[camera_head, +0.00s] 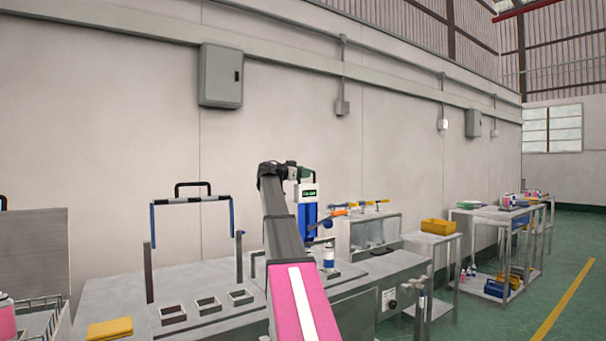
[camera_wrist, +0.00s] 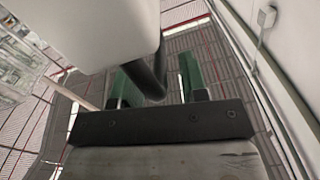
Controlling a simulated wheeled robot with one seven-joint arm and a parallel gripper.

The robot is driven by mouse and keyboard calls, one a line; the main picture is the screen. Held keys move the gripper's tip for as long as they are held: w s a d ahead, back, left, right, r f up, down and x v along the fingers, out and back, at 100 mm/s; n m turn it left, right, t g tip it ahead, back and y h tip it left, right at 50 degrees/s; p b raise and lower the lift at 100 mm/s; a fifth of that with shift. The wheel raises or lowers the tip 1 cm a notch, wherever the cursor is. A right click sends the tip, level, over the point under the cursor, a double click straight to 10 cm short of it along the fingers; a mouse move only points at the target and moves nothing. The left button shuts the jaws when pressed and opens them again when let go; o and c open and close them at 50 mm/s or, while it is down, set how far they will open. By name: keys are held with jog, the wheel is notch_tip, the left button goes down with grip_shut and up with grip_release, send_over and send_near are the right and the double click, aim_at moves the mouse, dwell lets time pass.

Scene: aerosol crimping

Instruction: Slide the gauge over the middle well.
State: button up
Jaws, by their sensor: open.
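A white unit with a green digital display (camera_head: 308,192) and a blue lower body stands behind my forearm; it appears to be the gauge. My gripper (camera_head: 297,172) is at its top. In the wrist view my gripper (camera_wrist: 156,80) has its green fingers apart, with a black curved handle (camera_wrist: 152,82) of a white body (camera_wrist: 90,30) between them. Whether the fingers touch the handle cannot be told. Three square-framed wells lie on the bench to the left; the middle well (camera_head: 207,305) has nothing over it. My arm hides part of the unit's left side and base.
A striped bar with a black handle (camera_head: 192,199) stands on blue legs behind the wells. A yellow block (camera_head: 110,328) lies front left. A white and blue bottle (camera_head: 328,255) and an orange part (camera_head: 338,212) are close to the unit. A grey cabinet (camera_head: 375,232) stands further right.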

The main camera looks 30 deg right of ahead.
grip_shut()
jog(key=s+a, duration=0.1)
jog(key=a, duration=0.9)
jog(key=shift+a, duration=0.2)
jog(key=shift+s+r, duration=0.1)
jog(key=shift+r, duration=0.05)
grip_release()
jog(key=s+a, duration=0.1)
jog(key=a, duration=0.6)
jog(key=shift+a, duration=0.2)
